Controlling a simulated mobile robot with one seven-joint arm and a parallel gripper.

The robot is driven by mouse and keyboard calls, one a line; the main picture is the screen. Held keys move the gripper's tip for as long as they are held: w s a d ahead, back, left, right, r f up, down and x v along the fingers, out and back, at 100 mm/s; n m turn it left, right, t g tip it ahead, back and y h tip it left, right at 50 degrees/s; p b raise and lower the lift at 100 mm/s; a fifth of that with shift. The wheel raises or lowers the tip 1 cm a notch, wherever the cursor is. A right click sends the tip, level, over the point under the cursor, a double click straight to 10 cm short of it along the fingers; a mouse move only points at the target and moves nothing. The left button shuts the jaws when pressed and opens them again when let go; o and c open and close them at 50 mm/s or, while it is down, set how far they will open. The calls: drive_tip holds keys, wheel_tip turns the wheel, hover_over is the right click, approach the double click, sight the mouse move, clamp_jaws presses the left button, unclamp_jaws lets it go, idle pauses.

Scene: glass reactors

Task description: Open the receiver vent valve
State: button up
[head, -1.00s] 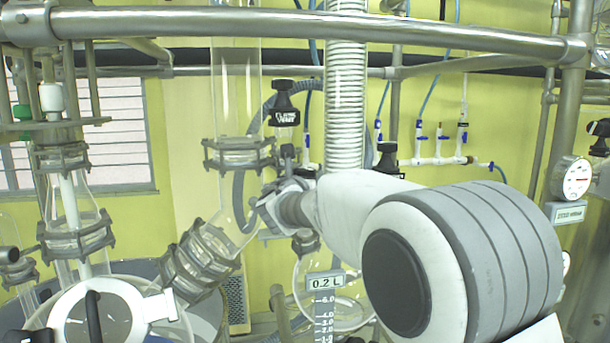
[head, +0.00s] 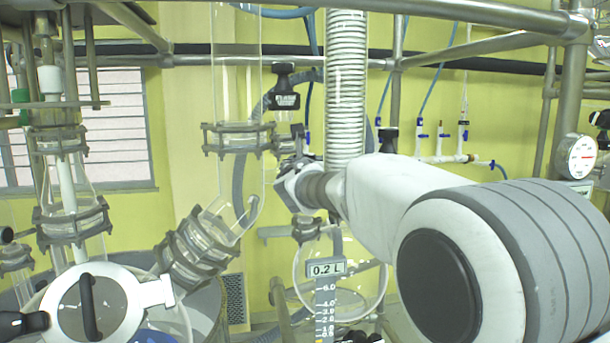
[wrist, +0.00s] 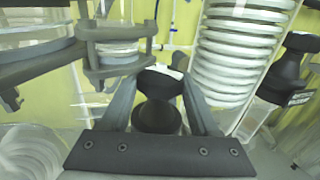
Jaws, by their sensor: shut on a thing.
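A black valve knob (wrist: 157,115) sits between the two fingers of my gripper (wrist: 160,95) in the wrist view. The fingers are shut on its sides. In the head view my gripper (head: 298,160) points up and away beside the glass column, just left of the ribbed white hose. A black-handled valve (head: 284,88) with a small label stands just above it there. I cannot tell for sure whether this is the knob in my fingers.
The glass column with its clamped flange (head: 238,138) is close on the left. The ribbed hose (head: 345,90) is close on the right. Another black knob (wrist: 290,70) is right of the hose. Metal rails (head: 480,55) cross above. A pressure gauge (head: 582,157) is at far right.

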drive_tip(key=shift+d+f+n+g+y+b, duration=0.15)
drive_tip(key=shift+n+y+b, duration=0.7)
drive_tip(key=shift+b, duration=1)
drive_tip(key=shift+a+f+n+g+y+b, duration=0.15)
drive_tip(key=shift+n+y+b, duration=0.3)
drive_tip(key=shift+y+b, duration=1.05)
drive_tip(key=shift+d+r+b, duration=0.1)
drive_tip(key=shift+r+b, duration=0.05)
drive_tip(key=shift+b, duration=0.55)
drive_tip(key=shift+r+n+y+b, duration=0.2)
drive_tip(key=shift+n+y+b, duration=0.05)
drive_tip(key=shift+n+b, duration=0.15)
drive_tip(key=o, duration=1.1)
drive_tip(key=shift+s, duration=0.1)
